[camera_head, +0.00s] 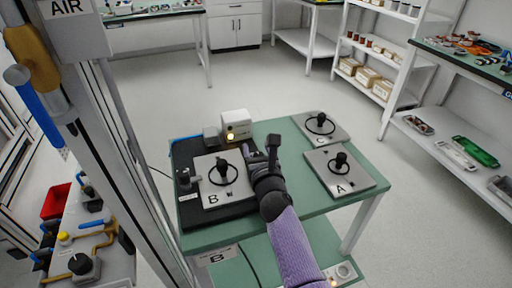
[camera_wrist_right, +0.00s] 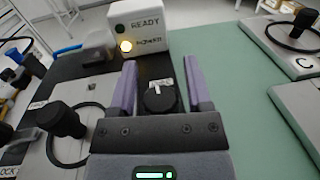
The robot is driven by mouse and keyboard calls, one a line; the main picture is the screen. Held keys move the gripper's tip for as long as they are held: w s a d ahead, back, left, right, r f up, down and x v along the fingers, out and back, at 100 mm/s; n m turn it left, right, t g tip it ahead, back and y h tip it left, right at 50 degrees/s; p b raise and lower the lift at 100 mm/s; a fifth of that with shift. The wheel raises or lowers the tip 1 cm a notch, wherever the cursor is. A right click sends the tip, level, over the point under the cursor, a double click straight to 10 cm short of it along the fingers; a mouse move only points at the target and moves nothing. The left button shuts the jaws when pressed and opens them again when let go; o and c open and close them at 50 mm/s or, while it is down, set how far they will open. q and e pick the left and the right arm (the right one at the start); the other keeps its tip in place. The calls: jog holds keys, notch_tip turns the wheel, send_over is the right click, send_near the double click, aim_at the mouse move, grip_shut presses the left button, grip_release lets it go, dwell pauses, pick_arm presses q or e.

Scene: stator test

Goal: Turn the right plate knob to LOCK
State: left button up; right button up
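A black plate knob (camera_wrist_right: 160,98) with a white mark on its top stands on the dark base (camera_wrist_right: 75,92), seen between my right gripper's fingers. My right gripper (camera_wrist_right: 161,88) is open, one purple finger on each side of the knob, with small gaps visible. In the head view my right gripper (camera_head: 265,160) is over the right edge of the dark base (camera_head: 243,221) and hides this knob. Plate B (camera_head: 209,163) with a black handle and ring lies left of it. Another black knob (camera_head: 187,178) is on the base's left side. My left gripper is not in view.
A white box (camera_head: 236,124) marked READY, with a lit yellow lamp, stands behind the base. Plates A (camera_head: 362,186) and C (camera_head: 336,132) lie on the right of the green table (camera_head: 285,134). A metal post marked AIR (camera_head: 110,120) rises at left.

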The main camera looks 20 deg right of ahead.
grip_shut()
